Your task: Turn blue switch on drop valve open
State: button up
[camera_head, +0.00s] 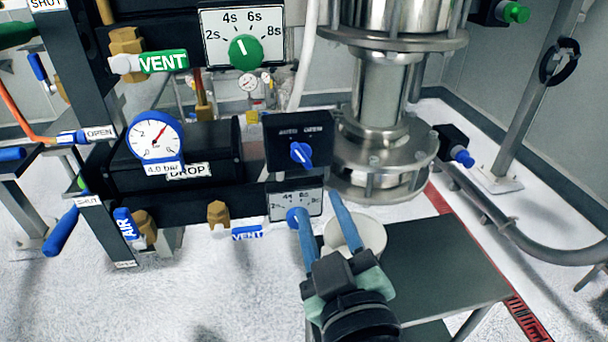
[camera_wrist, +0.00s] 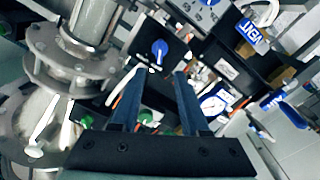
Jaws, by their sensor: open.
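The blue switch (camera_head: 301,154) sits on a black panel (camera_head: 284,133) marked AUTO and OPEN, beside the black DROP valve box (camera_head: 165,168). The switch also shows in the wrist view (camera_wrist: 159,47), above and between my fingertips. Its pointer looks tilted in the head view; its exact setting is hard to read. My gripper (camera_head: 316,204) has two blue fingers spread apart, with nothing between them. In the head view it is below the switch and apart from it. My gripper also shows in the wrist view (camera_wrist: 159,73).
A small dial with a blue knob (camera_head: 294,217) lies just below the switch panel, partly overlapped by my left finger. The steel pipe column (camera_head: 382,95) stands close on the right. A white container (camera_head: 368,232) and a grey table (camera_head: 440,265) are behind my gripper.

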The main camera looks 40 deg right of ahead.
aim_at(303, 160)
jog(key=p+x, duration=0.1)
jog(key=x, duration=0.3)
jog(key=p+x, duration=0.2)
jog(key=x, duration=0.3)
jog(key=shift+w+d+r, duration=0.1)
jog(key=shift+d+r, duration=0.05)
jog(key=shift+r, duration=0.05)
jog(key=shift+x, duration=0.8)
jog(key=shift+f, duration=0.1)
grip_shut()
